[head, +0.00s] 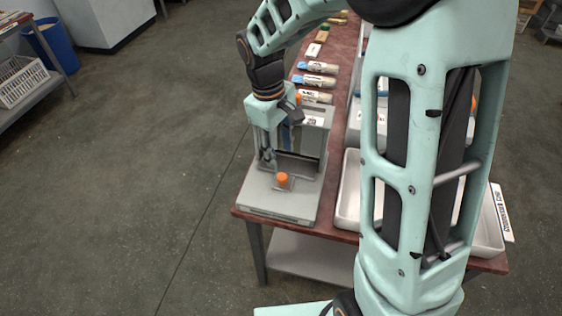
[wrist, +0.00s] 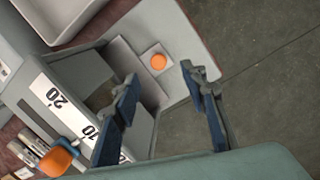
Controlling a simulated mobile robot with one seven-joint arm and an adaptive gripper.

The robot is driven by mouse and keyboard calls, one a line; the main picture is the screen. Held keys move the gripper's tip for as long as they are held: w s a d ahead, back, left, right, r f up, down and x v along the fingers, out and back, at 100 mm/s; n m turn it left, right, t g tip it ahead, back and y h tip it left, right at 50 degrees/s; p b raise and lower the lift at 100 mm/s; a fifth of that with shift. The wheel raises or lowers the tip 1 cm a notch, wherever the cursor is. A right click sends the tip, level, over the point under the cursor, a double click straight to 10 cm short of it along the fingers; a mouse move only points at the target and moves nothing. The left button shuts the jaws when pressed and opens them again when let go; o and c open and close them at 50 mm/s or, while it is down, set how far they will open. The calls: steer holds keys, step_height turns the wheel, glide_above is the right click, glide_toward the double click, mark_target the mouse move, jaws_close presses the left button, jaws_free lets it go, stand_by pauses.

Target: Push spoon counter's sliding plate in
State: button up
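The spoon counter is a grey box-like device (head: 312,139) at the near left end of the table. A flat light-grey plate (head: 268,203) extends from its front and also shows in the wrist view (wrist: 203,66). An orange knob (head: 282,178) stands on a small pale square on this plate; it also shows in the wrist view (wrist: 158,62). My gripper (head: 277,150) is over the counter, pointing down, with its fingers apart and nothing between them. In the wrist view my gripper (wrist: 160,78) has the knob showing just beyond the gap; contact is not visible.
A second orange knob (wrist: 57,162) and a number scale (wrist: 52,98) are on the counter. White trays (head: 348,190) stand to its right. Several labelled tubes (head: 315,81) lie behind it on the red-brown table (head: 344,55). Open floor lies left.

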mark_target(282, 176)
steer(key=f+n+h, duration=0.1)
steer(key=f+n, duration=0.2)
steer(key=n, duration=0.1)
steer(key=f+n+t+h, duration=0.1)
steer(key=f+n, duration=0.3)
steer(key=w+f+n, duration=0.1)
steer(key=f+n, duration=0.3)
steer(key=n, duration=0.1)
steer(key=shift+d+t+h+b, duration=0.1)
steer(key=shift+t+h+b, duration=0.2)
steer(key=shift+t+h, duration=0.1)
jaws_close()
